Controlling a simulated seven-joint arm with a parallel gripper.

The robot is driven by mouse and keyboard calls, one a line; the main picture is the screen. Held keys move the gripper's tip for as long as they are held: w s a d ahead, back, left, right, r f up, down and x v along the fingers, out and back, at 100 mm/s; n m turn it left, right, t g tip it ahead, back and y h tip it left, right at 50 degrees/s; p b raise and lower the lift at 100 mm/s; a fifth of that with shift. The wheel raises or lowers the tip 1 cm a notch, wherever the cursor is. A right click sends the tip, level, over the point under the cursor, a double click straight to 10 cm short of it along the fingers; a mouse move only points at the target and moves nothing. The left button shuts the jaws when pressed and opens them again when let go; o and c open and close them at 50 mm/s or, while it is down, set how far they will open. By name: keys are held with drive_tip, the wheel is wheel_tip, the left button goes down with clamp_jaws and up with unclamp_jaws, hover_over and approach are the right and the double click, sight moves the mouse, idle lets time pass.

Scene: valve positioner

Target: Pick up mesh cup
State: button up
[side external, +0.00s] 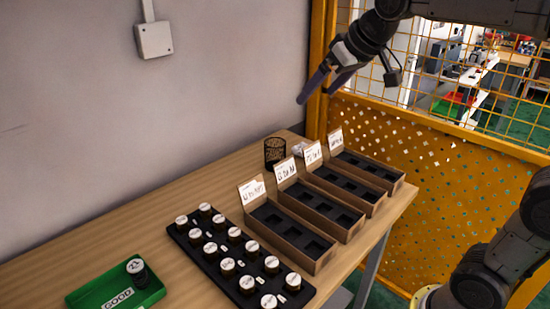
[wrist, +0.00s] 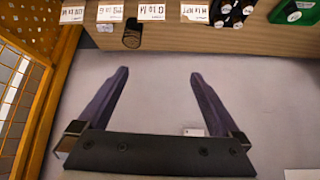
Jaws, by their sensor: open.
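The mesh cup (side external: 275,152) is a small dark cylinder standing upright at the back of the wooden table, near the wall. In the wrist view the mesh cup (wrist: 132,34) shows at the top, beyond the fingertips and left of their middle line. My gripper (side external: 316,95) is open and empty, high above the table and up to the right of the cup. In the wrist view my gripper (wrist: 157,72) has its two dark purple fingers spread wide, with nothing between them but wall behind.
Labelled cardboard bins (side external: 290,232) stand close to the right of the cup. A small white item (side external: 298,148) lies beside it. A black tray (side external: 235,262) holds several white-topped pieces. A green tray (side external: 90,296) sits front left. A yellow mesh fence (side external: 430,160) stands behind right.

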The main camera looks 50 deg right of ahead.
drive_tip(key=w+d+f, duration=0.3)
drive_tip(key=w+d, duration=0.1)
drive_tip(key=w, duration=0.8)
drive_tip(key=m+g, duration=0.2)
drive_tip(key=g, duration=0.1)
approach(278, 145)
drive_tip(key=s+a, duration=0.1)
drive_tip(key=a, duration=0.2)
drive_tip(key=shift+h, duration=0.3)
drive_tip(key=x, duration=0.7)
drive_tip(key=shift+s+a+f, duration=0.1)
drive_tip(key=shift+s, duration=0.25)
drive_tip(key=shift+a+x, duration=0.15)
drive_tip(key=shift+x, duration=1.45)
drive_tip(key=shift+a+x, duration=0.15)
drive_tip(key=shift+x, duration=1.4)
drive_tip(key=shift+d, duration=0.2)
drive_tip(key=shift+c, duration=0.3)
drive_tip(key=c, duration=1)
